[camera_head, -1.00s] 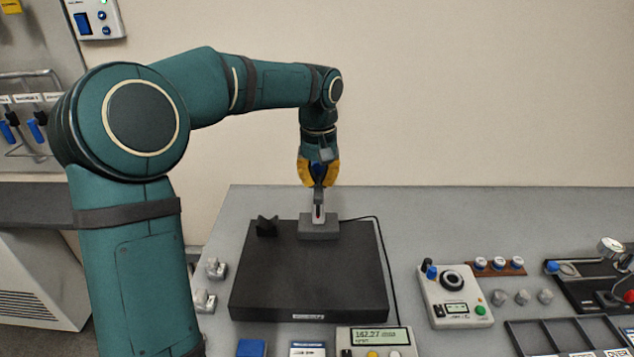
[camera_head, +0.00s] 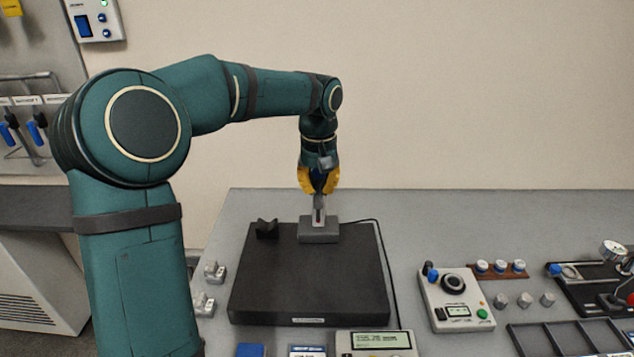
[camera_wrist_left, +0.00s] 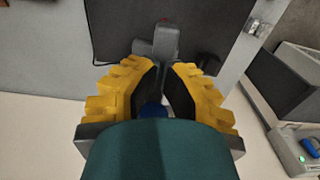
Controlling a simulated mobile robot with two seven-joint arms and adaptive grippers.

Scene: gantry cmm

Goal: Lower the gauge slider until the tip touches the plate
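The black plate (camera_head: 280,288) lies flat on the grey table. The height gauge stands at its back edge, with a grey base (camera_head: 319,231) and a short light column (camera_head: 319,211) above it. My left gripper (camera_head: 319,187) points down over the column, its yellow fingers on either side of the blue gauge slider (camera_wrist_left: 153,110). The fingers appear closed around the slider, which they and the wrist mostly hide. The gauge tip is hidden, so I cannot tell whether it touches the plate. My right gripper is not in view.
A readout box (camera_head: 375,342) stands at the front of the plate; its text is too small to read. A black V-shaped block (camera_head: 266,229) sits at the plate's back left.

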